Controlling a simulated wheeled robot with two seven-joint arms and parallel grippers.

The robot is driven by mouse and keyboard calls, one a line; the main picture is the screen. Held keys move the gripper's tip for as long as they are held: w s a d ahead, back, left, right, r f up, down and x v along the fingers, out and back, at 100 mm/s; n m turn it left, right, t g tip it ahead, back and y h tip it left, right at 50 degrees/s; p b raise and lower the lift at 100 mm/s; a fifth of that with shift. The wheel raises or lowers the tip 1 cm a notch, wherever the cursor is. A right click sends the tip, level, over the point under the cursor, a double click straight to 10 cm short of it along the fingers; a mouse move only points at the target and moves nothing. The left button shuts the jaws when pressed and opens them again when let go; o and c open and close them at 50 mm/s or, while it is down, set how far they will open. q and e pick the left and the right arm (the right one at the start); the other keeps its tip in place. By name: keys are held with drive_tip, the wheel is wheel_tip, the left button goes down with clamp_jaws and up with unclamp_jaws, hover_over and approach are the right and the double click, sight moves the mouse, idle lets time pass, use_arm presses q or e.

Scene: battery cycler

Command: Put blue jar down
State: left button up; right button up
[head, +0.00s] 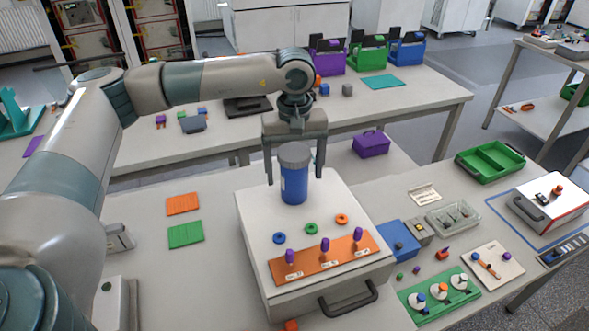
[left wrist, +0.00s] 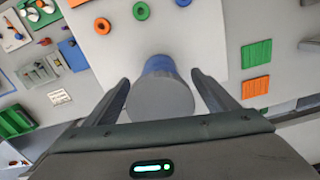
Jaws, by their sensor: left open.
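The blue jar (head: 294,185) with a grey lid stands upright on the white top of the box-shaped unit (head: 255,215). My left gripper (head: 296,180) comes down from above with its fingers on either side of the jar. The fingers are open, and a gap shows between each finger and the jar. In the left wrist view the jar's round grey lid (left wrist: 161,98) lies between the two spread fingers (left wrist: 160,85), and a strip of the blue body shows beyond it. My right gripper is not in view.
Blue, green and orange rings (head: 311,228) and an orange plate (head: 318,262) with purple pegs share the unit's top in front of the jar. A purple box (head: 371,143) stands behind. Orange and green mats (head: 185,235) lie left. Blue box (head: 398,241) and small parts crowd the right.

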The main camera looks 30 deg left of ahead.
use_arm(q)
drive_tip(key=shift+r, duration=0.2)
drive_tip(key=shift+r, duration=0.25)
wheel_tip(320, 180, up, 10)
drive_tip(key=b, duration=0.4)
drive_tip(key=shift+r, duration=0.7)
drive_tip(key=shift+f, duration=0.1)
